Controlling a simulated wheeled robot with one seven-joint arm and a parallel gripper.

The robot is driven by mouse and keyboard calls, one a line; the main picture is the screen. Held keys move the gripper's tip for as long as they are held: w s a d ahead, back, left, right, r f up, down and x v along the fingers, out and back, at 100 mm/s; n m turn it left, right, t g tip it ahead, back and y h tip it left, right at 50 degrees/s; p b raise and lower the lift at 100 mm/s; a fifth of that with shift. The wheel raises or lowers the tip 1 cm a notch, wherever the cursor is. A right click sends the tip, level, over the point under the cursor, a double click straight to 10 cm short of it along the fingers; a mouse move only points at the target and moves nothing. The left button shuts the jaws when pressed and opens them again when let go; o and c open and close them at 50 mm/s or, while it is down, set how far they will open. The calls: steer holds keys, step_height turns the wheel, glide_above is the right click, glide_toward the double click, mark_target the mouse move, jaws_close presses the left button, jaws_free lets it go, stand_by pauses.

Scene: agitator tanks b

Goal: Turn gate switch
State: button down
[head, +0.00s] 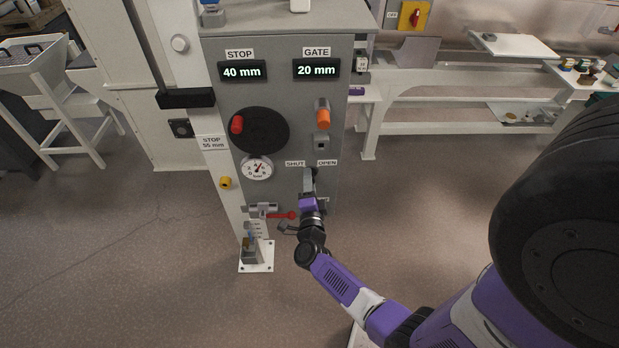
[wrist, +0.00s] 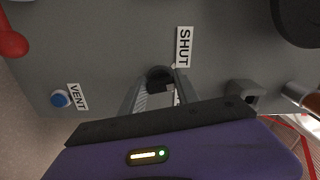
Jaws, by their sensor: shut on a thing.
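The gate switch is a dark round knob (wrist: 159,74) low on the grey panel (wrist: 110,40), below the SHUT (head: 295,163) and OPEN (head: 327,162) labels in the head view. My gripper (head: 309,178) is at the panel face and hides most of the switch there. In the wrist view both fingers of my gripper (wrist: 158,92) are shut on the switch, one on each side. The handle's exact angle is hidden between the fingers. The GATE display (head: 317,69) reads 20 mm.
The STOP display (head: 242,71) reads 40 mm. An orange handle (head: 323,117) is above the switch, a black wheel with a red knob (head: 236,125) up and left. A red lever (head: 283,216) lies just left of my wrist. A blue VENT button (wrist: 60,98) is nearby.

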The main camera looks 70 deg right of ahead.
steer(key=n, duration=0.2)
steer(key=n+p, duration=0.1)
steer(key=n, duration=0.1)
steer(key=n+p, duration=0.1)
steer(key=n, duration=0.1)
steer(key=shift+f+n, duration=0.25)
steer(key=shift+n, duration=0.05)
stand_by(0.3)
steer(key=c, duration=0.9)
jaws_free()
steer(key=shift+s, duration=0.1)
steer(key=v, duration=0.8)
steer(key=shift+p, duration=0.35)
